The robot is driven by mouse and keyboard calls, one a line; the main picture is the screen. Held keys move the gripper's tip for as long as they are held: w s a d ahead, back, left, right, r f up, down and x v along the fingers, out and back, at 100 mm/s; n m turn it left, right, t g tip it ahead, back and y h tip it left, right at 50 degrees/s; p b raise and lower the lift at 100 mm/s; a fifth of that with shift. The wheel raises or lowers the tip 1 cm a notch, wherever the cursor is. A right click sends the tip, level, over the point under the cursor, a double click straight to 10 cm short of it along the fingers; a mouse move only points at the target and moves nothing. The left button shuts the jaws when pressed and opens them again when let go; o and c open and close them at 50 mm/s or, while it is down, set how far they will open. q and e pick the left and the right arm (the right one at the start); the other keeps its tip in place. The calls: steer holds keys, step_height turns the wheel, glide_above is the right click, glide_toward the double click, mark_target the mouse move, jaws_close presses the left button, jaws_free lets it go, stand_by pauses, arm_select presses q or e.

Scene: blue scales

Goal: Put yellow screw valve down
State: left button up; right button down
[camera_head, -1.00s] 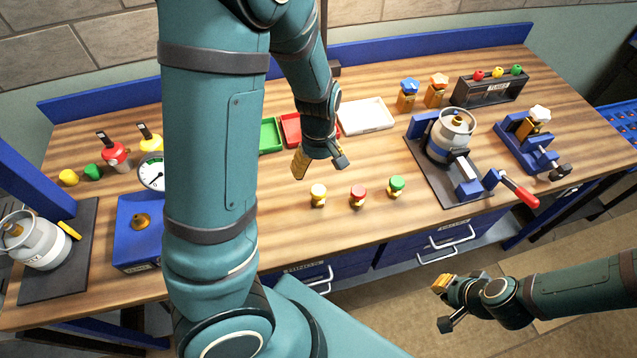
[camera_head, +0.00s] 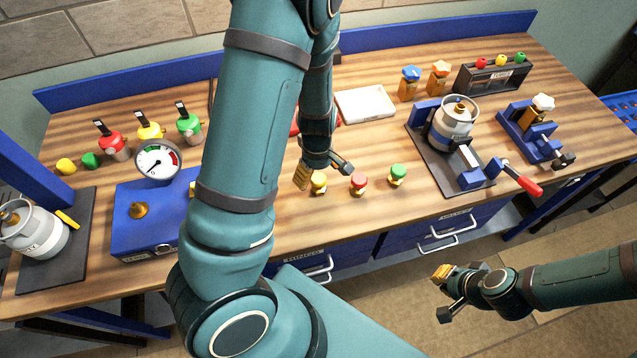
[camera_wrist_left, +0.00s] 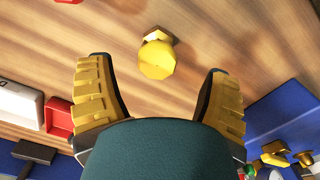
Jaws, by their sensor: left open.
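The yellow screw valve (camera_head: 319,182) stands on the wooden table at the left end of a short row, beside a red (camera_head: 359,183) and a green (camera_head: 397,174) screw valve. My left gripper (camera_head: 322,171) is open at the yellow valve, its fingers on either side of it in the head view. In the left wrist view the yellow valve (camera_wrist_left: 157,60) shows between the spread fingers, with clear gaps to both. Its lower part is partly hidden by its own cap there. My right gripper (camera_head: 442,293) is open and empty in front of the table.
A white tray (camera_head: 366,104) lies behind the row, next to a red tray mostly hidden by my arm. A blue gauge box (camera_head: 145,220) stands to the left. A gas canister on a dark plate (camera_head: 450,172) stands to the right. The tabletop around the valves is clear.

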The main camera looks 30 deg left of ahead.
mark_target(319, 178)
arm_select(q)
step_height(319, 178, down, 4)
steer(key=shift+w+f+b, duration=0.1)
steer(key=shift+w+b, duration=0.05)
steer(key=shift+b, duration=0.2)
steer(key=shift+c, duration=0.3)
jaws_close()
step_height(319, 178, up, 10)
steer(key=p, duration=0.2)
steer(key=shift+p, duration=0.3)
steer(key=shift+d, duration=0.1)
